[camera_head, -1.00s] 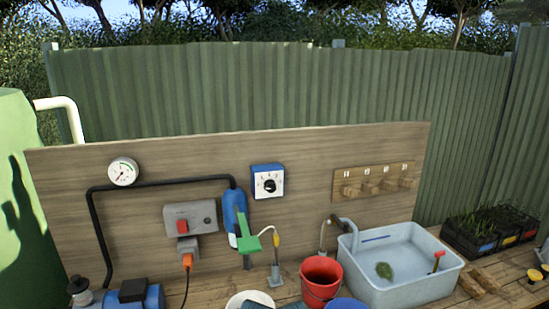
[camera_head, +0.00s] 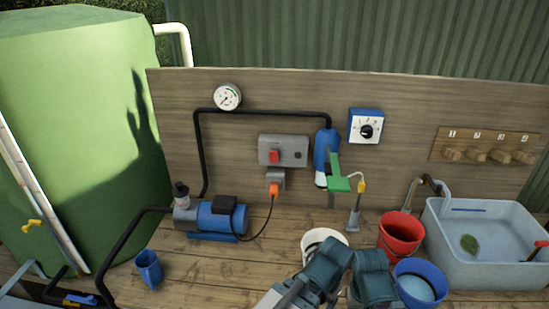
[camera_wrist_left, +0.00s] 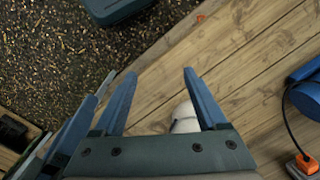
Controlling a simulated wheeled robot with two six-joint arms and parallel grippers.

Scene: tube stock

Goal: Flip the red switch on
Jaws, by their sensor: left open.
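The red switch (camera_head: 274,157) sits on the left part of a grey box (camera_head: 297,143) on the wooden back board. I cannot tell which way it is set. My left gripper (camera_wrist_left: 160,73) is open and empty in the left wrist view, above the bench planks. In the head view my two teal wrists show at the bottom middle, the left one (camera_head: 325,265) and the right one (camera_head: 370,268), below and right of the switch and well apart from it. Their fingertips are hidden there. The switch does not show in the left wrist view.
An orange plug (camera_head: 274,189) hangs below the switch box. A blue pump (camera_head: 221,218), blue cup (camera_head: 149,268), white bucket (camera_head: 317,236), red bucket (camera_head: 400,234) and blue bucket (camera_head: 421,271) stand on the bench. A green lever (camera_head: 339,184) juts out right of the switch. Planks before the pump are clear.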

